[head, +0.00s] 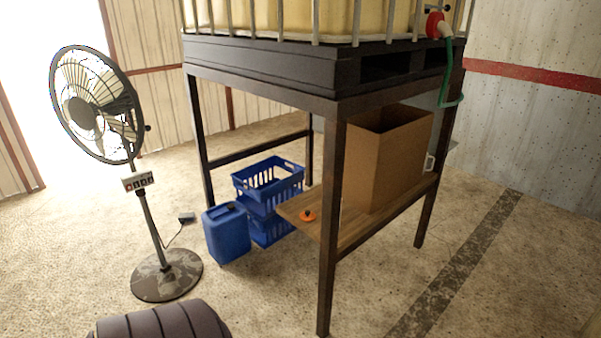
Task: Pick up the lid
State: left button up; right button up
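A small orange round lid (308,215) with a dark centre lies near the left end of the wooden shelf (352,229) under the tank stand. It lies flat on the board, apart from the cardboard box. Neither of my grippers shows in the head view.
A dark metal stand (332,250) bears a large caged tank (300,15) with a red valve (437,25) and green hose. An open cardboard box (385,165) stands on the shelf. Blue crates (268,182), a blue canister (227,235) and a fan (165,268) stand left. Floor at right is clear.

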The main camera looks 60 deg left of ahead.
aim_at(307, 215)
jog(key=k+j+u, duration=0.1)
jog(key=j+u, duration=0.3)
jog(key=j, duration=0.3)
jog(key=j+u, duration=0.35)
jog(key=j, duration=1.2)
